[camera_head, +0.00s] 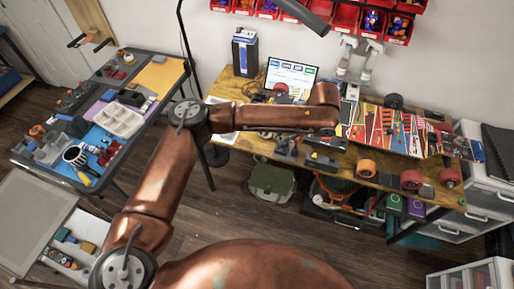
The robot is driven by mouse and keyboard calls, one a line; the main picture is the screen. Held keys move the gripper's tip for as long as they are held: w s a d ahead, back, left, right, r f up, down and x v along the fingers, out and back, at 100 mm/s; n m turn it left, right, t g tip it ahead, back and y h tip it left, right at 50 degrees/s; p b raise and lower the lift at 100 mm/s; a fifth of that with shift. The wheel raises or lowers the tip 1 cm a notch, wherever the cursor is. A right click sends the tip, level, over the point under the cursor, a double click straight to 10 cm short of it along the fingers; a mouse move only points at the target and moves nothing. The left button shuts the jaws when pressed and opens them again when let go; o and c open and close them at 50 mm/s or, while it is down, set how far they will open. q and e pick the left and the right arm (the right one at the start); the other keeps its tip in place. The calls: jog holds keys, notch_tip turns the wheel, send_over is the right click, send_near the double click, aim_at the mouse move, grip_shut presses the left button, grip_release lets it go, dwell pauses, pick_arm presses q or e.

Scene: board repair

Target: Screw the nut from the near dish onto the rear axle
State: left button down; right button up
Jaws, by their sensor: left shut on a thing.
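My left arm reaches from the lower left over the wooden workbench (233,141). My left gripper (350,102), small and partly hidden at the end of the copper wrist, is by the left end of a board (400,135) with a colourful pattern. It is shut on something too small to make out. Orange wheels (367,168) and (412,180) show along the board's front side, and a dark wheel (393,101) at its back. I cannot make out the nut, the near dish or the rear axle's thread. My right gripper is out of view.
A laptop (291,76) and a dark blue box (245,54) stand at the back. Dark metal parts (286,148) lie at the bench's front edge. Spray bottles (370,62) stand behind the board. A dark side table (150,62) at left holds trays and tools.

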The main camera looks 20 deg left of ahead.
pick_arm(q)
jog(key=w+a+f+m+t+h+b, duration=0.25)
jog(key=w+f+m+t+b, duration=0.45)
jog(key=m+t, duration=0.55)
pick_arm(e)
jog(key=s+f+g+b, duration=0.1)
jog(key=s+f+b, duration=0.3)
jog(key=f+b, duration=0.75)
pick_arm(q)
jog(key=shift+w+a+f+m+t+h+b, duration=0.15)
jog(key=shift+a+f+m+t+h, duration=0.5)
jog(key=shift+a+f, duration=1.3)
jog(key=shift+w+a+f+m+t+h+b, duration=0.1)
jog(key=shift+a+f+m+t+h, duration=0.55)
jog(key=shift+f, duration=2.2)
jog(key=shift+w+a+f+m+t+h+b, duration=0.15)
jog(key=shift+a+f+m+t, duration=0.2)
jog(key=shift+a+f+t, duration=1.2)
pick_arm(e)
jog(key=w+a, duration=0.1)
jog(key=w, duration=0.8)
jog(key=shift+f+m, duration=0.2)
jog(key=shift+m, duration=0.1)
